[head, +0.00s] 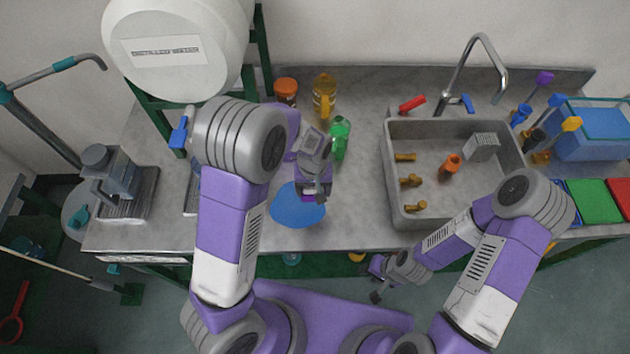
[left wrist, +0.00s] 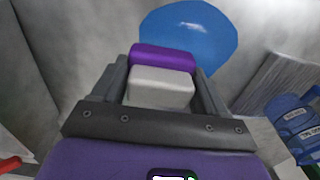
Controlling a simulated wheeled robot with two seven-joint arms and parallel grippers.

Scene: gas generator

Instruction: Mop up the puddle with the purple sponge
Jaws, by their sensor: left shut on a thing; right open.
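The blue puddle (head: 297,209) lies on the grey counter, left of the sink; it also shows at the top of the left wrist view (left wrist: 195,38). My left gripper (head: 316,192) is over the puddle's upper right part. It is shut on the sponge (left wrist: 162,72), which has a purple layer and a white-grey layer between the fingers. In the head view the sponge is mostly hidden by the gripper. I cannot tell whether the sponge touches the puddle. My right gripper (head: 376,280) is open and empty, in front of the counter's front edge, below the sink.
The sink (head: 398,217) holds several small orange and brown pieces and a grey block. A green bottle (head: 340,138), an amber bottle (head: 324,95) and an orange-brown jar (head: 286,92) stand behind the puddle. A grey device (head: 118,180) stands at left. Counter between puddle and sink is clear.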

